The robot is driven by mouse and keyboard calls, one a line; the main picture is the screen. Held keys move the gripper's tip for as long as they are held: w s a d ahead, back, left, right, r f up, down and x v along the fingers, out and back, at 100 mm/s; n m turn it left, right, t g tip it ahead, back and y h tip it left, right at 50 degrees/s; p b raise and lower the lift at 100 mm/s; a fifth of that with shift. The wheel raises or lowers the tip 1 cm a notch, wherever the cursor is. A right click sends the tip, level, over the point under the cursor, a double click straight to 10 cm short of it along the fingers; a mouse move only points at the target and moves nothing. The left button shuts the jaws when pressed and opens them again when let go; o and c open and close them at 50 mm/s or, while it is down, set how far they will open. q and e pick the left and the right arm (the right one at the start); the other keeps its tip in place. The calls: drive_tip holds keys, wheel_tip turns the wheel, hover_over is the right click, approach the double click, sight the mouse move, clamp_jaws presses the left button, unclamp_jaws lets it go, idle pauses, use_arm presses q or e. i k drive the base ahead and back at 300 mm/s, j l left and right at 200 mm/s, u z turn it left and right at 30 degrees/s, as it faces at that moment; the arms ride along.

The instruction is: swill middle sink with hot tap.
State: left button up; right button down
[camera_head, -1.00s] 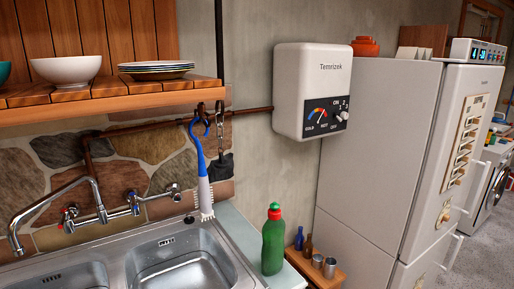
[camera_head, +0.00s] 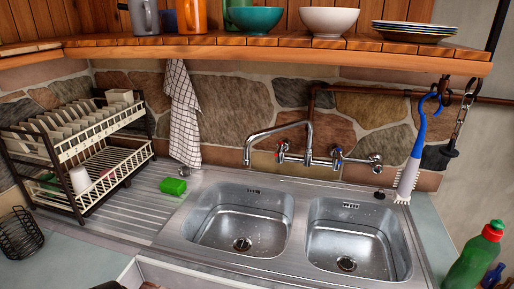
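The steel sink has two basins side by side, a left basin (camera_head: 240,222) and a right basin (camera_head: 357,240). Both look empty apart from drops, and each has a drain. I cannot tell which one is called middle. The wall-mounted tap has a curved spout (camera_head: 308,132) that bends left, its end (camera_head: 247,162) at the back of the left basin. The handle with a red mark (camera_head: 281,152) is the hot tap, left of the one with a blue mark (camera_head: 337,155). No water runs from the spout. Neither of my grippers can be made out.
A dish rack (camera_head: 85,160) stands on the left drainboard (camera_head: 130,208), with a green sponge (camera_head: 173,186) beside it. A blue-handled brush (camera_head: 413,165) hangs at the right. A green bottle (camera_head: 473,258) stands right of the sink. A wooden shelf (camera_head: 270,52) with bowls and plates runs above.

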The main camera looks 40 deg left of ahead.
sight(281, 146)
drive_tip(key=u, duration=1.5)
